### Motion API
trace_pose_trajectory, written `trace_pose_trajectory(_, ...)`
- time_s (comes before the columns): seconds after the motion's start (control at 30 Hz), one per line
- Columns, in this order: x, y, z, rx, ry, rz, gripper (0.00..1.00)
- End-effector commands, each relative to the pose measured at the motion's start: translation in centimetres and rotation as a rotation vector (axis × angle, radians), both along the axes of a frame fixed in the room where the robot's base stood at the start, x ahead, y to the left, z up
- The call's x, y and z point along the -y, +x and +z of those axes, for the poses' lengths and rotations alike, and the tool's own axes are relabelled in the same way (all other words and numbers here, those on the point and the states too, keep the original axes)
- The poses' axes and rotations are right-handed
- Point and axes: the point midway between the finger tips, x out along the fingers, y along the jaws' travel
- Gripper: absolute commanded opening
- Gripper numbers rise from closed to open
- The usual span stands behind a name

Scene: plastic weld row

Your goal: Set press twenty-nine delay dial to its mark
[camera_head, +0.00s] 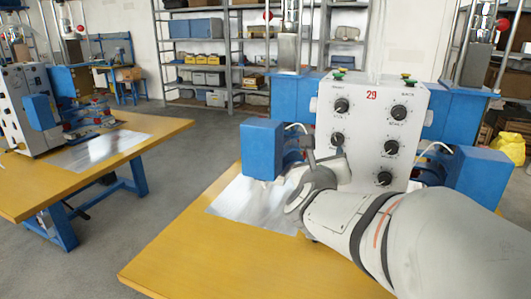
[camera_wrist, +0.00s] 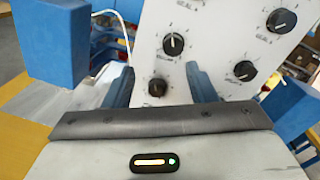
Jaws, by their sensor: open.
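The white control panel of press 29 (camera_head: 365,125) stands upright with two columns of black dials. The labels are too small to read, so I cannot tell which is the delay dial. My gripper (camera_head: 325,158) is in front of the panel's lower left, hiding part of it. In the wrist view its two blue fingers (camera_wrist: 160,80) are apart and empty. A black dial (camera_wrist: 157,87) shows between them, and I cannot tell whether they touch it. Another dial (camera_wrist: 174,44) sits above, its white pointer line roughly upward. A dial (camera_wrist: 245,71) lies to the right.
Blue press blocks stand left (camera_head: 262,150) and right (camera_head: 480,178) of the panel. A metal sheet (camera_head: 250,205) lies on the yellow table (camera_head: 190,258). A second press table (camera_head: 150,135) stands at the left. Shelves (camera_head: 205,60) line the back wall.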

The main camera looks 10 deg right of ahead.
Motion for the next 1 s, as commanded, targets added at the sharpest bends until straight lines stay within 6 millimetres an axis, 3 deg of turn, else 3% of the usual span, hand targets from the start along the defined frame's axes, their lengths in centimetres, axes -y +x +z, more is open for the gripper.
trace_pose_trajectory(0.17, 1.5, 0.0, 0.0, 0.087, 0.084, -0.071, 0.51)
trace_pose_trajectory(0.6, 5.0, 5.1, 0.2, 0.091, 0.088, -0.073, 0.51)
trace_pose_trajectory(1.0, 5.6, 6.0, 0.1, 0.091, 0.088, -0.070, 0.51)
